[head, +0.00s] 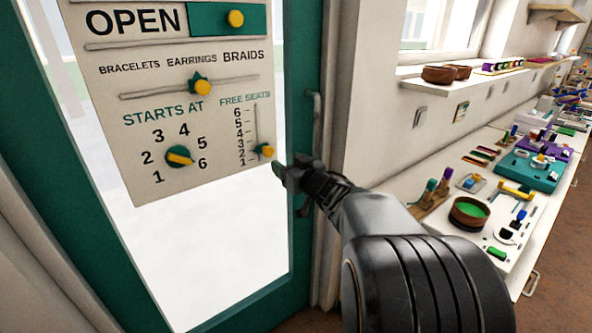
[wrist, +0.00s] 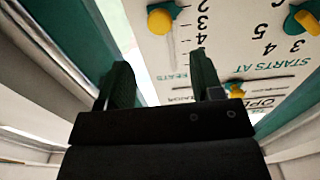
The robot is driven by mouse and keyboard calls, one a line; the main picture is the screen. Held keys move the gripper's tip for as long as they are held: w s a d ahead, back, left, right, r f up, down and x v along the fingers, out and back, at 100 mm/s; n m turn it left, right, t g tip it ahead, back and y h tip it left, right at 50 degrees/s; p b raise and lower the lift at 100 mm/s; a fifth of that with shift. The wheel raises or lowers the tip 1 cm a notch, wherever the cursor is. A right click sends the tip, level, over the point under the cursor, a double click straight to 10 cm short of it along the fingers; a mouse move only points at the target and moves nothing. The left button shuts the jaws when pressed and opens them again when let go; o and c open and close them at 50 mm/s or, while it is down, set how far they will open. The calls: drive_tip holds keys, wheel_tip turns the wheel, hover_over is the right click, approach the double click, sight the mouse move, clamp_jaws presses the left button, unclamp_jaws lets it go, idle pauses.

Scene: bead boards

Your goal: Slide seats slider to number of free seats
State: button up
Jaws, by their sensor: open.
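The sign board (head: 125,80) hangs on the glass of a teal door. At its lower right is the FREE SEATS scale, numbered 6 at the top to 1 at the bottom. Its yellow slider knob (head: 266,151) sits low on the vertical slot, around the 2 in the head view. In the wrist view the knob (wrist: 160,20) shows beyond my fingertips, with the scale upside down; parallax hides its exact number there. My gripper (head: 280,170) is open and empty, just right of and below the knob, apart from it. Its two fingers (wrist: 162,75) show in the wrist view.
The STARTS AT dial (head: 179,157) is left of the slider. A BRACELETS, EARRINGS, BRAIDS slider (head: 202,87) and an OPEN slider (head: 235,18) are above. The door handle (head: 316,125) stands close by my gripper. A counter (head: 400,205) with bead boards runs along the right.

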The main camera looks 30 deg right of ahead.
drive_tip(key=shift+s+d, duration=0.15)
drive_tip(key=shift+s, duration=1.75)
drive_tip(key=s+d+f+m+g+h, duration=0.3)
drive_tip(key=d+f+g+h, duration=0.2)
drive_tip(key=d+f+h, duration=0.15)
drive_tip(key=s+a+f+m+g+h+p, duration=0.1)
drive_tip(key=s+f+m+g+p, duration=0.15)
drive_tip(key=s+g, duration=0.2)
drive_tip(key=s+a+r+n+g+y+p, duration=0.1)
drive_tip(key=s+a+n+g+y+p, duration=0.1)
drive_tip(key=a, duration=0.7)
drive_tip(key=s+a+r+n+g+y+p, duration=0.2)
drive_tip(key=s+a+y+p, duration=0.1)
drive_tip(key=s+a, duration=0.4)
drive_tip(key=a, duration=0.3)
drive_tip(key=shift+a+g+p, duration=0.3)
drive_tip(key=shift+g+p, duration=0.05)
drive_tip(key=shift+p, duration=0.05)
